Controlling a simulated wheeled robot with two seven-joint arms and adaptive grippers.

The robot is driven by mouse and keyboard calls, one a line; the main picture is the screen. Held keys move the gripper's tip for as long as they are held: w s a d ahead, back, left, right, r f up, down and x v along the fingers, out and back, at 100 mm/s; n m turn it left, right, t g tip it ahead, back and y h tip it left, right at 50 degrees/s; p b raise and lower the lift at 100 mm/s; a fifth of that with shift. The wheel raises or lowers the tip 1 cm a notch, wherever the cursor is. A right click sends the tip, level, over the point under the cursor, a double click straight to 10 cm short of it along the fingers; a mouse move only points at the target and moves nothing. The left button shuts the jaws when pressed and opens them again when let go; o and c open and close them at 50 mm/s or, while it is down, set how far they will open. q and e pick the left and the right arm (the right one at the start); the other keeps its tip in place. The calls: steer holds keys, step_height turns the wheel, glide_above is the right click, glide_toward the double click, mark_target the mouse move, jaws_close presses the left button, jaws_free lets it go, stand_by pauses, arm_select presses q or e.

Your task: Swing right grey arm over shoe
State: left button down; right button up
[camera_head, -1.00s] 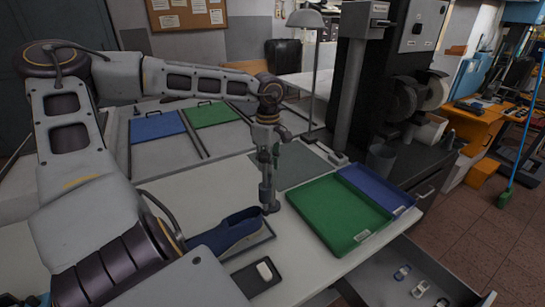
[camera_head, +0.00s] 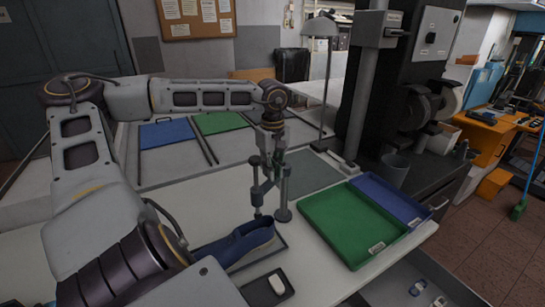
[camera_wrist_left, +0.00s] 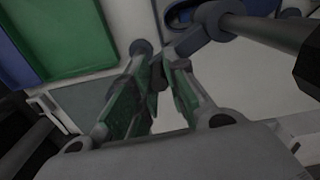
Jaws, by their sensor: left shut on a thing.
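My left gripper (camera_head: 270,172) is shut on a grey arm (camera_head: 264,186) of a small stand, just above the shoe. The stand's upright post (camera_head: 284,196) has a round foot on the table. A thinner grey rod (camera_head: 257,200) hangs left of this post, over the right end of the dark blue shoe (camera_head: 238,243); I cannot tell whether it touches. In the left wrist view the fingers (camera_wrist_left: 157,72) close around the grey piece, and a bit of the shoe (camera_wrist_left: 183,17) shows at the top. My right gripper is not in view.
A green tray (camera_head: 322,239) and a blue tray (camera_head: 418,216) lie right of the stand. A small black tray (camera_head: 248,292) with a white block (camera_head: 277,283) is in front of the shoe. A tall lamp (camera_head: 327,90) and a dark machine stand behind.

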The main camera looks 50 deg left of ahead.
arm_select(q)
steer(key=c, duration=1.4)
jaws_free()
steer(key=shift+a, duration=0.1)
steer(key=shift+r, duration=0.15)
steer(key=shift+r, duration=5.85)
steer(key=shift+r, duration=0.1)
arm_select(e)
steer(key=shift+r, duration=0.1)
